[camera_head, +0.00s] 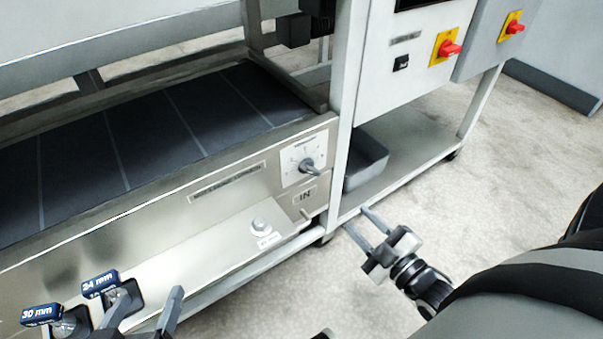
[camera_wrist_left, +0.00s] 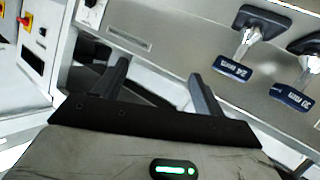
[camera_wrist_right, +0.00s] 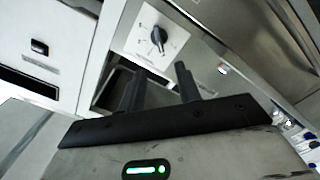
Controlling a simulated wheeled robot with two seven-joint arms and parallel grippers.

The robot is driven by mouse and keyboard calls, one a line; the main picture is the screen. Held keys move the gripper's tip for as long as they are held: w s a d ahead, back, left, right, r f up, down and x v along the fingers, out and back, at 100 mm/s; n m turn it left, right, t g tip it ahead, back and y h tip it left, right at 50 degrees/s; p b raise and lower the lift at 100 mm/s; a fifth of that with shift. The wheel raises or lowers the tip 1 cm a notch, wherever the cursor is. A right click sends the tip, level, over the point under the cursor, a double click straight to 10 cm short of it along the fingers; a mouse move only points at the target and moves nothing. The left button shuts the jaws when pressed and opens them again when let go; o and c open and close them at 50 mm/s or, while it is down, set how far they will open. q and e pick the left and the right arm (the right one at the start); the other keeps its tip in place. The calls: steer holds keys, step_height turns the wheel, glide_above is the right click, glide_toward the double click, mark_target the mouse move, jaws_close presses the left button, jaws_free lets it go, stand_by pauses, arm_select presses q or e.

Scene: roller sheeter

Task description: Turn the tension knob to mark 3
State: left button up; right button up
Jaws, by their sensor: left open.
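The tension knob (camera_head: 308,167) is dark and sits on a square white dial plate (camera_head: 291,158) on the machine's front panel. The knob (camera_wrist_right: 158,38) also shows in the right wrist view, with marks around it too small to read. My right gripper (camera_head: 355,219) is open and empty, below and to the right of the knob and apart from it; its fingers (camera_wrist_right: 156,68) show in the right wrist view. My left gripper (camera_head: 150,296) is open and empty at the bottom left, by the 24 mm tag. Its fingers (camera_wrist_left: 159,68) show apart in the left wrist view.
A small round button (camera_head: 261,226) sits on the lower ledge. Red switches (camera_head: 449,49) are on the upper right cabinet. A grey bin (camera_head: 368,165) stands on the lower shelf.

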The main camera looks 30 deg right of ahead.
mark_target(313, 174)
steer(key=w+b, duration=0.1)
steer(key=w, duration=0.3)
steer(key=w+b, duration=0.1)
steer(key=w, duration=0.4)
steer(key=w+a+b, duration=0.1)
steer(key=w+b, duration=0.1)
steer(key=w, duration=0.3)
steer(key=shift+w, duration=0.2)
steer(key=shift+w+a, duration=0.1)
steer(key=shift+w, duration=0.4)
arm_select(q)
steer(key=shift+d+r+n+t+h, duration=0.6)
steer(key=shift+r+t+h, duration=0.1)
steer(key=shift+r+t, duration=0.1)
arm_select(e)
steer(key=shift+w+r, duration=0.1)
arm_select(q)
steer(key=shift+w, duration=0.1)
arm_select(e)
jaws_close()
